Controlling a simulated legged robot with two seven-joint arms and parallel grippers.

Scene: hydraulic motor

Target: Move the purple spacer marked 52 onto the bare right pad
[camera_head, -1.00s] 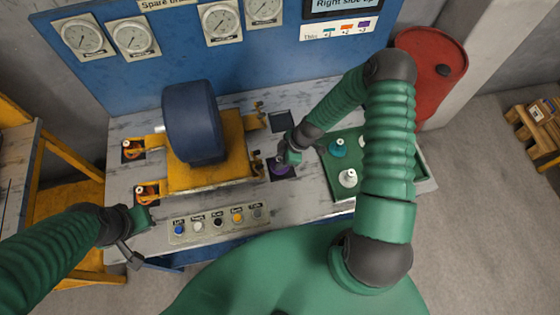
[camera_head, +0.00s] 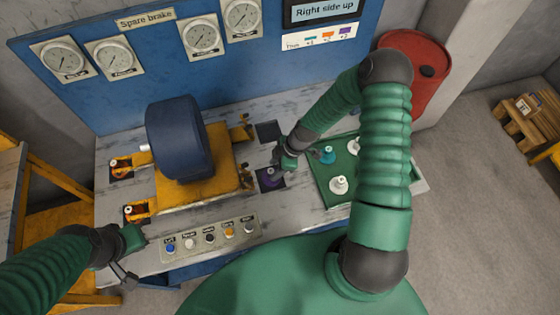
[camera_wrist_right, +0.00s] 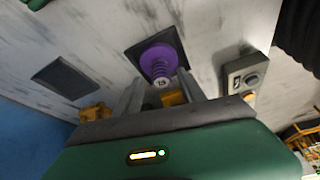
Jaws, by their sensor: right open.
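The purple spacer (camera_head: 271,175) stands on the near dark square pad to the right of the yellow brake frame. In the right wrist view the spacer (camera_wrist_right: 160,58) is a ribbed purple piece with a pale marked end; I cannot read the mark surely. The far right pad (camera_head: 268,131) is bare; it also shows in the wrist view (camera_wrist_right: 66,80). My right gripper (camera_head: 281,158) is open and empty, just above and beside the spacer. In the wrist view its fingers (camera_wrist_right: 161,92) are apart, with the spacer beyond their tips. My left gripper (camera_head: 124,272) hangs at the bench's front left.
A green tray (camera_head: 322,190) with teal and white pieces lies right of the pads. The yellow frame with a big blue wheel (camera_head: 180,138) stands left of them. A button panel (camera_head: 209,238) is at the front edge. A blue gauge wall (camera_head: 150,85) rises behind.

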